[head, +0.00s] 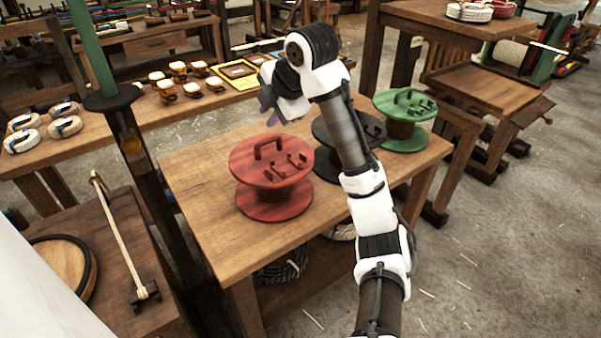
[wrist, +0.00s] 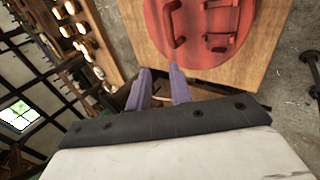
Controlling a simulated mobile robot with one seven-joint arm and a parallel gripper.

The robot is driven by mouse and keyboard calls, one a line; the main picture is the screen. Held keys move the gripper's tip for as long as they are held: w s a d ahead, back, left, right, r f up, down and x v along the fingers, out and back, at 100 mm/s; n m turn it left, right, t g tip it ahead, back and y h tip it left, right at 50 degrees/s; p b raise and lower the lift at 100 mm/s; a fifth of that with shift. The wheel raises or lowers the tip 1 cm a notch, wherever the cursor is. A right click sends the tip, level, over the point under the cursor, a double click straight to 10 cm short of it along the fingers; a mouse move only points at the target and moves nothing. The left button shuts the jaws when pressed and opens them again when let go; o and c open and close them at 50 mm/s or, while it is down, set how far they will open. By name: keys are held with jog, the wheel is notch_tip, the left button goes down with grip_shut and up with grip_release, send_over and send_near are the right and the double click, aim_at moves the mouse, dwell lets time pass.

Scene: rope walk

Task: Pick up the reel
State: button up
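A red reel (head: 272,165) with a raised handle and small hooks on its top stands upright on the wooden table (head: 195,175). A black reel (head: 335,130), partly hidden by my arm, and a green reel (head: 405,115) stand to its right. My gripper (head: 271,118) is above the table, beyond the red reel in the head view and apart from it. In the wrist view, its two purple fingers (wrist: 159,70) are apart with nothing between them.
A long bench behind holds several pale-topped wooden pieces (head: 191,88), rope coils (head: 64,108) and a yellow frame (head: 237,77). A dark post (head: 130,140) rises left of the table. Coiled rope (head: 283,268) lies beneath. Bare table lies left of the red reel.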

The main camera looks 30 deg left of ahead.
aim_at(266, 141)
jog(key=shift+h, duration=0.3)
jog(key=f, duration=0.2)
jog(key=w+a+f, duration=0.1)
jog(key=f, duration=0.1)
jog(key=w+a+f, duration=0.1)
jog(key=f, duration=0.2)
jog(key=shift+w+a+p, duration=0.1)
jog(key=shift+a+p, duration=0.05)
jog(key=shift+p, duration=0.2)
jog(key=shift+p+x, duration=0.85)
jog(key=shift+x, duration=2)
jog(key=shift+c, duration=0.2)
grip_shut()
jog(key=shift+r, duration=0.1)
